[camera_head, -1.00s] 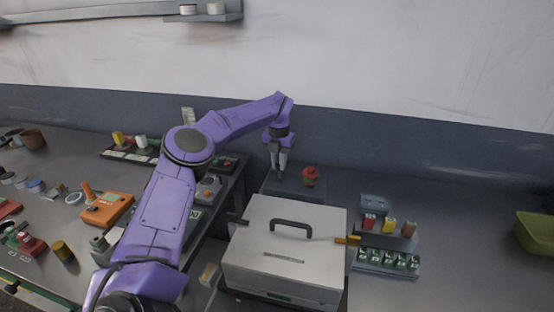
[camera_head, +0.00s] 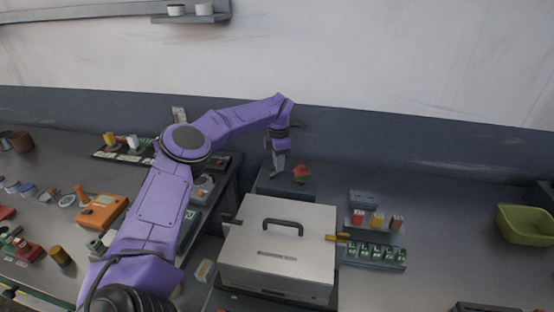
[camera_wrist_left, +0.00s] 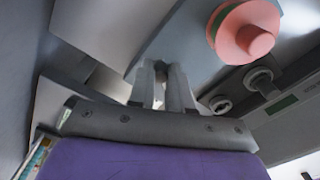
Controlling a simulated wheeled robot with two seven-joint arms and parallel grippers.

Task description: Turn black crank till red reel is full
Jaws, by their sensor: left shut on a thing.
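The red reel (camera_head: 301,174) stands on a small grey box (camera_head: 290,186) behind the white case. In the left wrist view the reel (camera_wrist_left: 243,30) shows as a pinkish-red disc with a round hub and a green edge. My left gripper (camera_head: 278,172) points down over the left part of this box, just left of the reel. Its fingers (camera_wrist_left: 163,85) are close together in the left wrist view, shut on the crank's grip. The black crank itself is mostly hidden by the fingers. How full the reel is cannot be told. My right gripper is out of view.
A white case (camera_head: 278,245) with a black top handle stands in front of the grey box. Small coloured blocks (camera_head: 377,221) and a rack (camera_head: 375,256) lie to its right. A green bin (camera_head: 525,224) is far right. An orange device (camera_head: 100,212) lies left of my arm.

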